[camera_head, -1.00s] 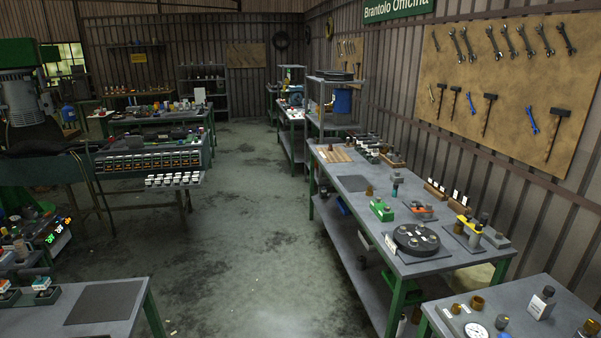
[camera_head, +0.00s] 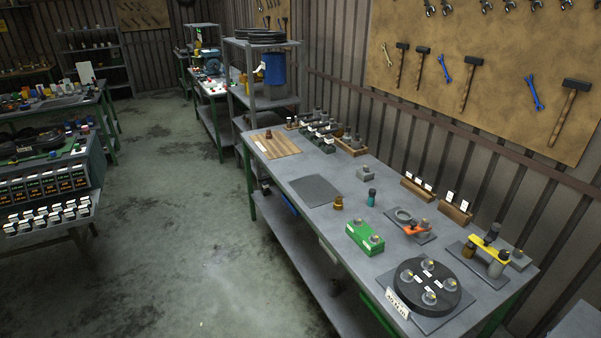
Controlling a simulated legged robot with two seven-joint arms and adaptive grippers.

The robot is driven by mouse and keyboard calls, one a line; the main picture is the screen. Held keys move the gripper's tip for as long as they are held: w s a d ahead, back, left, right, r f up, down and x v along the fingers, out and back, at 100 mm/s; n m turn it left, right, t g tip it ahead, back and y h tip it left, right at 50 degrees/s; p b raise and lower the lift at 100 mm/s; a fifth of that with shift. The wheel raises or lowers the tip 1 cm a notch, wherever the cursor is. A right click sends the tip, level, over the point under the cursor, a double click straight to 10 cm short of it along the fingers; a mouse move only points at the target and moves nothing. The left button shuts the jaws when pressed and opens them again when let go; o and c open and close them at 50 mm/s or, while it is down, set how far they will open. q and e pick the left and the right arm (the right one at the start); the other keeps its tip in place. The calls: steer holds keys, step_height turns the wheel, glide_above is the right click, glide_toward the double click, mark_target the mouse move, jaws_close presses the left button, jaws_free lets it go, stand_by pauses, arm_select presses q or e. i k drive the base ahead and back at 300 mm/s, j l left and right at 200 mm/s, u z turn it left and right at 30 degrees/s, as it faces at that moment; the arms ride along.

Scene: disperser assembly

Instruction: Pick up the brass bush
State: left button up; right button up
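A small brass-coloured bush-like piece (camera_head: 338,203) stands on the grey workbench (camera_head: 300,172), near its left edge and beside a dark flat pad (camera_head: 316,190). A small brown piece (camera_head: 268,134) sits on a wooden board at the bench's far end; its kind is too small to tell. Neither of my grippers shows in the head view.
Near the brass piece are a teal cylinder (camera_head: 371,197), a green block (camera_head: 365,238), a grey plate with an orange part (camera_head: 412,229), a yellow-barred fixture (camera_head: 487,249) and a black round disc (camera_head: 430,287). Open floor (camera_head: 190,230) lies left of the bench.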

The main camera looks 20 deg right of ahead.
mark_target(338, 204)
steer(key=i, duration=2.2)
steer(key=i+z, duration=0.45)
steer(key=i+j+z, duration=0.15)
steer(key=z, duration=0.25)
steer(key=i+j+z, duration=0.3)
steer(key=z, duration=0.15)
steer(key=i, duration=0.05)
